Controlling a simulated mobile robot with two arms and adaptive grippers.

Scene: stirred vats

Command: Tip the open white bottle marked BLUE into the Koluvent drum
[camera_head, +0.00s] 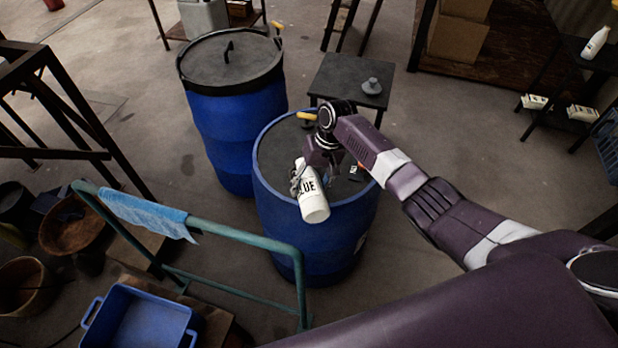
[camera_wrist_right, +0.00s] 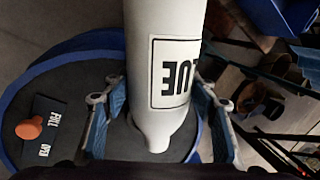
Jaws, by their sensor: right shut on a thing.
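The white bottle (camera_head: 313,203) marked BLUE is in my right gripper (camera_head: 312,172), above the near edge of the front blue drum (camera_head: 290,232). It is tilted, with its base toward the viewer and its narrow neck end pointing inward over the drum's dark top. In the right wrist view the bottle (camera_wrist_right: 150,60) comes down between the blue finger pads of the gripper (camera_wrist_right: 158,120), neck end low. Its mouth and any flow are hidden. The drum (camera_wrist_right: 70,47) shows below. A white label on the drum is too small to read. My left gripper is out of view.
A second blue drum (camera_head: 228,130) with a dark lid stands behind. A teal rail (camera_head: 240,233) with a blue cloth (camera_head: 148,213) runs in front. A blue tub (camera_head: 140,318) is at lower left. A dark stool (camera_head: 345,85) stands behind the front drum.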

